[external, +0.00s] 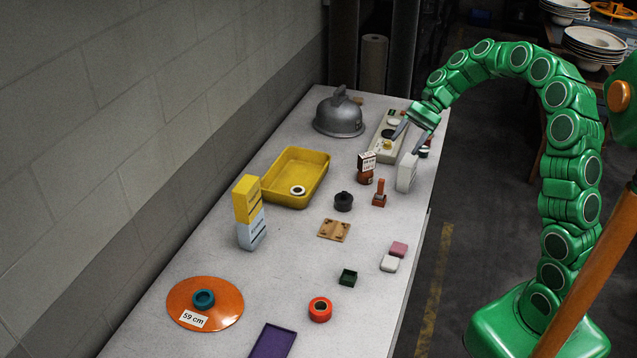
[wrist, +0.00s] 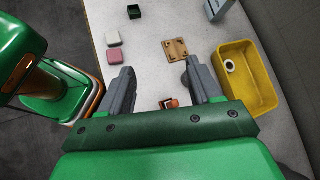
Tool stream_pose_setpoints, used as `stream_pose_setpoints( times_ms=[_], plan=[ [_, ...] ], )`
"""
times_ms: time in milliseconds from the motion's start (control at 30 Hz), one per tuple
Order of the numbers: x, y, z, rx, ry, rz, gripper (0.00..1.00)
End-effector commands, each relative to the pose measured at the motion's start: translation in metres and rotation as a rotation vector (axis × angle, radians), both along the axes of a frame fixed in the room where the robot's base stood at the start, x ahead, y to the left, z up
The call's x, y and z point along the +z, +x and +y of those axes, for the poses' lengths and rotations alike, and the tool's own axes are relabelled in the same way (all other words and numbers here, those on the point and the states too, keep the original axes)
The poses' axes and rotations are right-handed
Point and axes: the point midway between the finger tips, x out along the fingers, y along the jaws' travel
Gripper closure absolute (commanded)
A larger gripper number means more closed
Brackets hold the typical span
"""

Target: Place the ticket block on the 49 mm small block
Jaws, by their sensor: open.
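No label is legible enough to say for certain which piece is the ticket block or the 49 mm small block. A small white block with dark print (external: 367,161) sits on a brown round piece (external: 364,177). A plain white upright block (external: 407,173) stands to its right. A yellow block (external: 246,198) rests on a pale blue block (external: 251,231), both with printed sides. Low pink (external: 399,249) and white (external: 389,263) blocks lie nearer the front. My gripper (external: 404,146) is open and appears empty above the far end; its spread fingers (wrist: 159,68) show in the wrist view.
A yellow tray (external: 303,165) holds a white ring. An orange stamp-like piece (external: 379,193), a black knob (external: 343,201), a wooden plate (external: 334,230) and a green box (external: 348,277) are scattered around. A metal dome (external: 339,115) stands at the back, beside a panel (external: 385,137).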

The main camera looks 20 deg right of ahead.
Motion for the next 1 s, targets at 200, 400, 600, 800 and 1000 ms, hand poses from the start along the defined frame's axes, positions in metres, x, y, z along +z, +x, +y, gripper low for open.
stream_pose_setpoints(
  times_ms=[200,400,600,800,1000],
  plan=[
    [0.012,-0.056,0.004,0.121,-0.073,-0.09,0.37],
    [0.017,-0.105,0.0,0.228,-0.146,-0.172,0.37],
    [0.017,-0.153,-0.011,0.334,-0.224,-0.248,0.37],
    [0.013,-0.201,-0.026,0.439,-0.306,-0.31,0.37],
    [0.007,-0.245,-0.047,0.542,-0.389,-0.371,0.37]
  ],
)
